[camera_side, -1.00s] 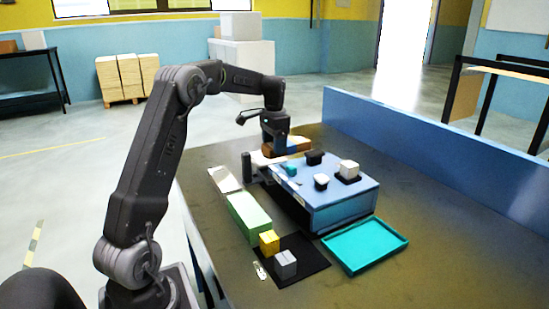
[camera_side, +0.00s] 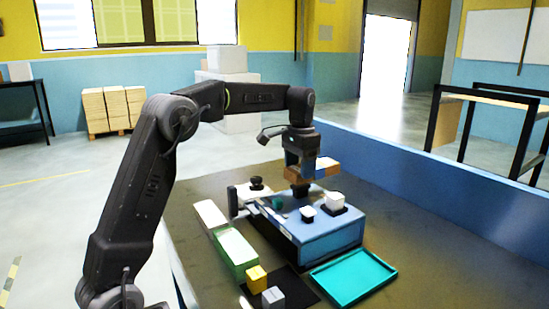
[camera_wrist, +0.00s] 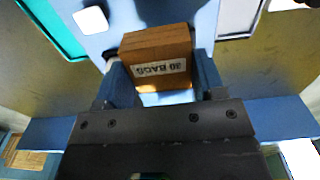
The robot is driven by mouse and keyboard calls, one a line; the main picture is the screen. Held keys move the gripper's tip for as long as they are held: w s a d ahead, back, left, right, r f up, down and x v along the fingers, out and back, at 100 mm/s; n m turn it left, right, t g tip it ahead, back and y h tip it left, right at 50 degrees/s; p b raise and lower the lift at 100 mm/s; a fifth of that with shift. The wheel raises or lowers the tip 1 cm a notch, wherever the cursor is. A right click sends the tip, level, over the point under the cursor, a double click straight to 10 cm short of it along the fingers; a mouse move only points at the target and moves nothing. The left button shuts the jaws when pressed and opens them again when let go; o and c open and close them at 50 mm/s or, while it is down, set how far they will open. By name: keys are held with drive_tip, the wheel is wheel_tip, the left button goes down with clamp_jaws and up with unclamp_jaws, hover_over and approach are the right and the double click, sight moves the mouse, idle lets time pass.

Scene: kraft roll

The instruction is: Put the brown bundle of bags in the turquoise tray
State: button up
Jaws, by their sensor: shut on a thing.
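The brown bundle of bags (camera_side: 326,168) is in the air above the blue box, held by my gripper (camera_side: 303,173). In the wrist view the bundle (camera_wrist: 157,42) shows a white "30 BAGS" label, and the jaws of my gripper (camera_wrist: 162,78) are shut on its two sides. The turquoise tray (camera_side: 352,278) lies flat and empty on the table, in front of the box and to the right. Part of the tray (camera_wrist: 58,28) shows at the top left of the wrist view.
The blue box (camera_side: 325,242) carries a white cube (camera_side: 335,200) on a black base and several small dark or teal pieces. A green block (camera_side: 236,250), yellow cube (camera_side: 256,279) and grey cube (camera_side: 273,298) stand left of the tray. A blue wall (camera_side: 430,198) edges the table.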

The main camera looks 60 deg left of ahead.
drive_tip(key=d, duration=1.2)
hover_over(339, 284)
wheel_tip(339, 284, down, 9)
drive_tip(key=shift+f, duration=3)
drive_tip(key=shift+f, duration=0.75)
drive_tip(key=o, duration=1)
drive_tip(key=shift+o, duration=0.2)
